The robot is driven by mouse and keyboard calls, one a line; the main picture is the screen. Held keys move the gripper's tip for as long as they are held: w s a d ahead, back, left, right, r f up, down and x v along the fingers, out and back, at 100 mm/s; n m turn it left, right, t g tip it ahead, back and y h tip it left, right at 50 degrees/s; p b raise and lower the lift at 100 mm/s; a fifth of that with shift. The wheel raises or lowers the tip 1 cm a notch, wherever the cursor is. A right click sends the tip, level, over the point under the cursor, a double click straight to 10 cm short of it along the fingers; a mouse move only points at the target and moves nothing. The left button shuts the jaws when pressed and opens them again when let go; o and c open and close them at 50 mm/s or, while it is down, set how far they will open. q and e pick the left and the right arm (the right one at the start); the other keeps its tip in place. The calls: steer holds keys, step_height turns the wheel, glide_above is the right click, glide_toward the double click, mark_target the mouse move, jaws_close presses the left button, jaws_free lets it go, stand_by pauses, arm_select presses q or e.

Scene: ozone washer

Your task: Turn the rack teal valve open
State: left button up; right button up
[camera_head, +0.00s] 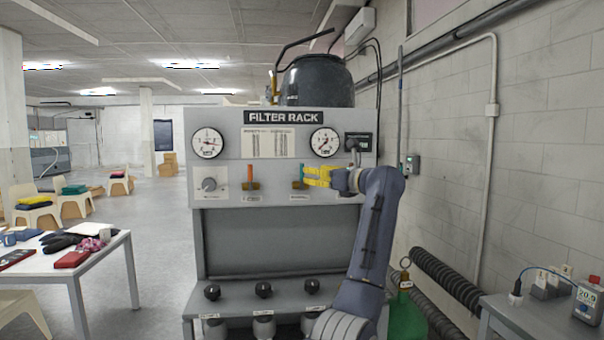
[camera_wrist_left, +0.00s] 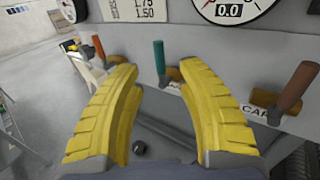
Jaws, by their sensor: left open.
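The teal valve handle (camera_head: 301,170) stands upright on the front panel of the filter rack (camera_head: 270,235), right of an orange handle (camera_head: 251,174). In the left wrist view the teal handle (camera_wrist_left: 160,60) rises between and beyond the two yellow fingers, nearer the right finger. My left gripper (camera_wrist_left: 148,72) is open and empty, its fingers spread around the line of the handle; I cannot tell any contact. In the head view the yellow fingers of this gripper (camera_head: 312,176) lie just right of the teal handle and partly cover it. My right gripper is not in view.
Brown-orange handles flank the teal one, at left (camera_wrist_left: 98,47) and right (camera_wrist_left: 297,85). Two dial gauges, left (camera_head: 208,143) and right (camera_head: 324,142), sit above. A grey knob (camera_head: 209,184) is at left. Black knobs (camera_head: 263,290) line the lower shelf. A white table (camera_head: 110,250) stands left.

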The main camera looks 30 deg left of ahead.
mark_target(302, 185)
arm_select(q)
steer(key=shift+x, duration=3.3)
steer(key=shift+c, duration=0.4)
jaws_close()
